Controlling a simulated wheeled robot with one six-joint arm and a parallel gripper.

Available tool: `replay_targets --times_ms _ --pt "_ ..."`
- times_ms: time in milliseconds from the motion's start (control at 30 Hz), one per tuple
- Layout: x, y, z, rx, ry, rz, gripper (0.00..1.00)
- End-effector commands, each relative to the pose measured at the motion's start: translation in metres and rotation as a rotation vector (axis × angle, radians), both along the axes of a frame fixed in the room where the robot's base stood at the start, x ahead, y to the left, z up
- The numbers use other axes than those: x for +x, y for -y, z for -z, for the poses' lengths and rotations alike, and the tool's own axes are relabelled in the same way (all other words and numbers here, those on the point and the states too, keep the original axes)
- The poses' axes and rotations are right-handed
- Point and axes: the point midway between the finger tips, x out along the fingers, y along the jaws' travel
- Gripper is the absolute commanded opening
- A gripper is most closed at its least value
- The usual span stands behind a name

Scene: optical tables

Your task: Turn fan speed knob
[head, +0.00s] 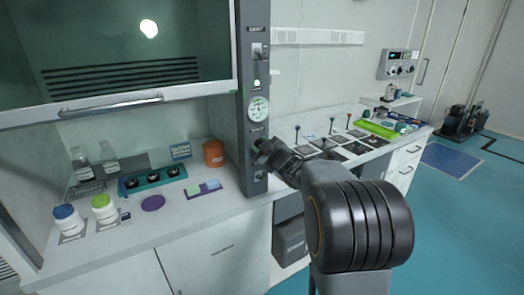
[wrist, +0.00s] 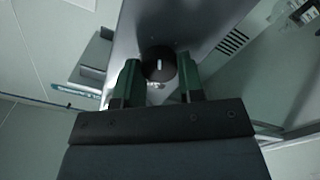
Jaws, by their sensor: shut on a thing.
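The fan speed knob (wrist: 159,65) is a round black knob with a white pointer mark on the grey panel. In the wrist view my gripper (wrist: 158,75) has its two green fingers on either side of the knob, shut on it. In the head view my gripper (head: 264,150) reaches the grey control column (head: 252,75) of the fume hood just below the round dial gauge (head: 258,108). There the gripper and arm hide most of the knob.
The hood's glass sash (head: 130,50) is raised at the left. Bottles, an orange jar (head: 214,152) and a teal tray (head: 150,182) stand on the hood worktop. A bench with a green tray (head: 378,129) is at the right. Teal floor is open at the far right.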

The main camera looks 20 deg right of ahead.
Motion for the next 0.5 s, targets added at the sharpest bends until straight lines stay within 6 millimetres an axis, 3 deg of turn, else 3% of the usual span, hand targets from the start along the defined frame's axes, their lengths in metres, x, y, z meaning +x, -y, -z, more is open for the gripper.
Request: replay_targets --times_ms 433,467,500 --pt "-0.0001 -0.0001 0.001 -0.01 -0.002 0.0 0.12" --pt "-0.0001 -0.0001 0.001 -0.01 -0.002 0.0 0.37" --pt "-0.0001 -0.0001 0.001 -0.01 -0.002 0.0 0.41"
